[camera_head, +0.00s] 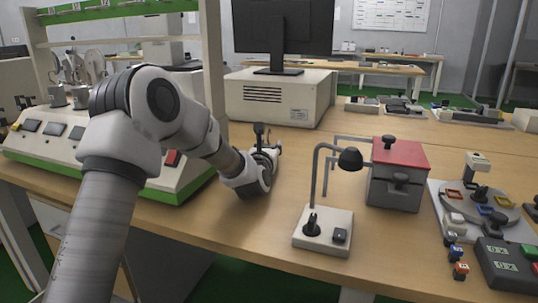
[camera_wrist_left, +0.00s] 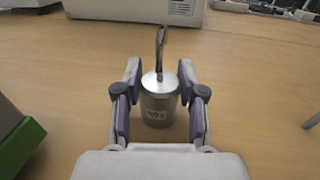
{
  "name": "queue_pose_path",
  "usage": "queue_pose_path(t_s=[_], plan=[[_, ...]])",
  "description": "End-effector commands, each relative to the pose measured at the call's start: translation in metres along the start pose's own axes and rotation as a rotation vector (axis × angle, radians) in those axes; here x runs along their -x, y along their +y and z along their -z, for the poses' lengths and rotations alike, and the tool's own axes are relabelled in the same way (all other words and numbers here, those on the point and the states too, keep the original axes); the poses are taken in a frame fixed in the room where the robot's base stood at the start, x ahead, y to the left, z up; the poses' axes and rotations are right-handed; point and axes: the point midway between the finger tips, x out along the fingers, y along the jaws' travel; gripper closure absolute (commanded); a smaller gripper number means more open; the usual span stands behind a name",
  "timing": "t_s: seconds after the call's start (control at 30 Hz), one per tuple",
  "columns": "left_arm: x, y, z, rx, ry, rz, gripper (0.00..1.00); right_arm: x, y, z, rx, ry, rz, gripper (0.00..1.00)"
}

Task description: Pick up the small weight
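The small weight (camera_wrist_left: 159,103) is a grey metal cylinder with a pale sloping top, a dark upright hook and a faint marking. It stands upright on the wooden table in the left wrist view. My left gripper (camera_wrist_left: 160,78) is open, with one finger on each side of the weight. Narrow gaps show between the pads and its sides. In the head view my left gripper (camera_head: 265,155) is low over the table, and its own wrist mostly hides the weight there. My right gripper is out of view.
A desk lamp (camera_head: 323,228) on a white base and a grey box with a red lid (camera_head: 400,152) stand to the right. A beige case (camera_head: 275,98) is behind. A green-edged console (camera_head: 60,140) is at left. Bare table lies around the weight.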

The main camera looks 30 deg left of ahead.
Motion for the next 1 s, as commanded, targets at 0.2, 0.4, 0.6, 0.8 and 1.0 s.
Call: queue_pose_path(t_s=[0.2, 0.4, 0.6, 0.8, 1.0], plan=[[0.0, 0.0, -0.002, 0.0, -0.003, 0.0, 1.0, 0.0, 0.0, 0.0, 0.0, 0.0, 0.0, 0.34], [0.0, 0.0, -0.003, 0.0, -0.003, 0.0, 1.0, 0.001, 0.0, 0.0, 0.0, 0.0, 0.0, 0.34], [0.0, 0.0, -0.02, 0.002, -0.005, -0.001, 1.0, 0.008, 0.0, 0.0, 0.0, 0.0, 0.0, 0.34], [0.005, 0.001, -0.04, 0.001, -0.002, 0.0, 1.0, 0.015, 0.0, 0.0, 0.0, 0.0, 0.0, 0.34], [0.048, 0.008, -0.043, 0.003, 0.0, 0.0, 1.0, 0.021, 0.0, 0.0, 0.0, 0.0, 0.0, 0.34]])
